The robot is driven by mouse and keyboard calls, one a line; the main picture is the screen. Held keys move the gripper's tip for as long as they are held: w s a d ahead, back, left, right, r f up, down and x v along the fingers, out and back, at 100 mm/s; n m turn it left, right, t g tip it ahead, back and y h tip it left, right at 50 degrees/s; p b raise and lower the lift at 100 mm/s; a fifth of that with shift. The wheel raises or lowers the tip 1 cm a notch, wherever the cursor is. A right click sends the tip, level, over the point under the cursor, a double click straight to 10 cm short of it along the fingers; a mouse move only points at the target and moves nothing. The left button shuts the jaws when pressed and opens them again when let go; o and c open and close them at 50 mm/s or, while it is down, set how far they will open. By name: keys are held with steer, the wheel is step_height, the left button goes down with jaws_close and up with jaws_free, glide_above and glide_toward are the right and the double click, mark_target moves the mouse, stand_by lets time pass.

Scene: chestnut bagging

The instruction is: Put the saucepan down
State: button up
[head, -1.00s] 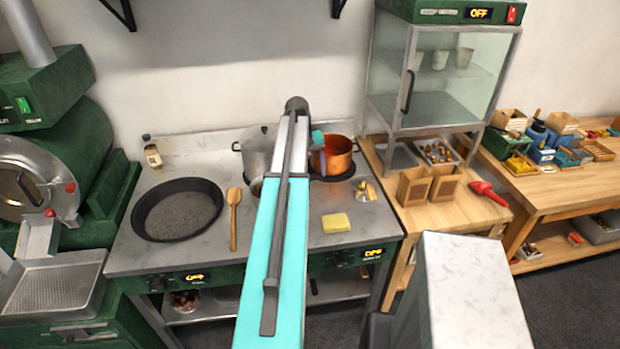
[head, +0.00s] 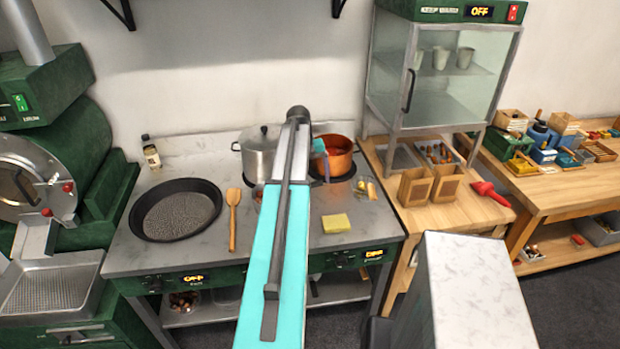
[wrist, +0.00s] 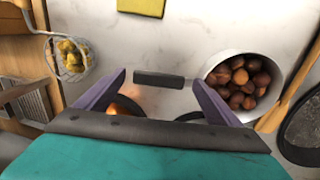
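The copper saucepan (head: 340,158) sits upright at the back right of the stove, on or just above a dark burner; contact is hidden. Only a sliver of its copper (wrist: 125,104) shows in the wrist view. My gripper (wrist: 158,77) has its two purple fingers spread wide, with clear gaps to a short dark bar (wrist: 160,80) seen between the tips. The bar may be the saucepan's handle; I cannot tell for sure. In the head view my arm hides most of the gripper, beside the saucepan's left side.
A lidded steel pot (head: 257,152) stands left of the saucepan. A wooden spoon (head: 233,218) and a wide black pan (head: 176,210) lie further left.

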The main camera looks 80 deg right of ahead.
steer(key=shift+r, duration=0.15)
step_height(320, 180, up, 12)
steer(key=w+b, duration=0.1)
steer(key=b, duration=0.2)
steer(key=shift+w+a, duration=0.25)
stand_by(0.4)
steer(key=shift+f, duration=0.2)
stand_by(0.5)
